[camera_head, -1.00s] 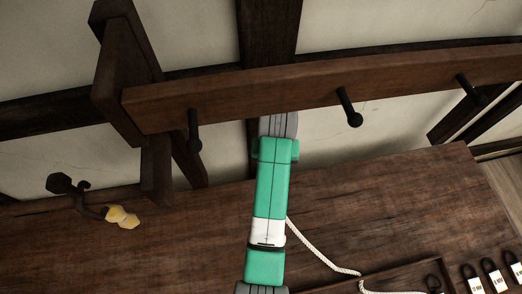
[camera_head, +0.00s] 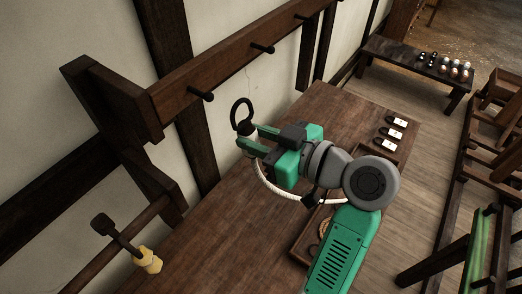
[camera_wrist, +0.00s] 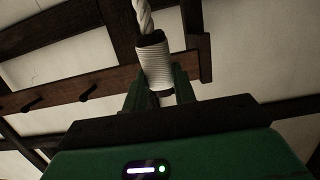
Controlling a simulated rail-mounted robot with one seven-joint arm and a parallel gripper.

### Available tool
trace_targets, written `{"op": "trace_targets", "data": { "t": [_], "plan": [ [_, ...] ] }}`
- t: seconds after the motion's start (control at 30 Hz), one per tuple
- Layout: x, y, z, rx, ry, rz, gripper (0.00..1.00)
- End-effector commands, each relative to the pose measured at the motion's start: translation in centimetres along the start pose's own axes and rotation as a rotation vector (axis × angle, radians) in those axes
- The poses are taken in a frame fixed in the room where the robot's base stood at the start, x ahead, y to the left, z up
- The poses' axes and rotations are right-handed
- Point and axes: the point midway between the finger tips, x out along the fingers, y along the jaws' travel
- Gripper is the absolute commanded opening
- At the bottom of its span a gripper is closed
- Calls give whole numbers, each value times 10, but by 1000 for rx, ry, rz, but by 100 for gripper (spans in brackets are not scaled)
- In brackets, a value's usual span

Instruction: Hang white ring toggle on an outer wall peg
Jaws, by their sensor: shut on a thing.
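The ring toggle has a dark ring (camera_head: 242,113) standing up above my gripper (camera_head: 254,140). My gripper is shut on it. A white rope (camera_head: 274,188) runs from it, curving down below my gripper towards the table. In the wrist view, a white-wrapped section (camera_wrist: 155,68) with a dark collar sits between my green fingers, with twisted white rope above. Dark pegs stick out of the brown wall rail (camera_head: 225,67): a near peg (camera_head: 201,94), a middle peg (camera_head: 263,48) and a far peg (camera_head: 303,17). The ring is apart from the near peg, below and right of it in the picture.
The wooden table (camera_head: 215,235) lies below, with a tray (camera_head: 299,248) partly hidden by my arm. Several tagged dark items (camera_head: 390,133) lie at its right. A yellow-ended dark fixture (camera_head: 147,260) is at lower left. A bench (camera_head: 415,63) stands far right.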

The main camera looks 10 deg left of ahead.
Motion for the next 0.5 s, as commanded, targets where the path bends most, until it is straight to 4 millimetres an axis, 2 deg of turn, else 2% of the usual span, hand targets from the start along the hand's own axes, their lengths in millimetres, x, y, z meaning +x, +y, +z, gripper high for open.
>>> {"op": "trace_targets", "data": {
  "t": [0.27, 0.5],
  "plan": [
    [2, -1, -3, 1, 7, -6, 3],
    [18, -1, -5, 1, 6, -6, 3]
  ]
}}
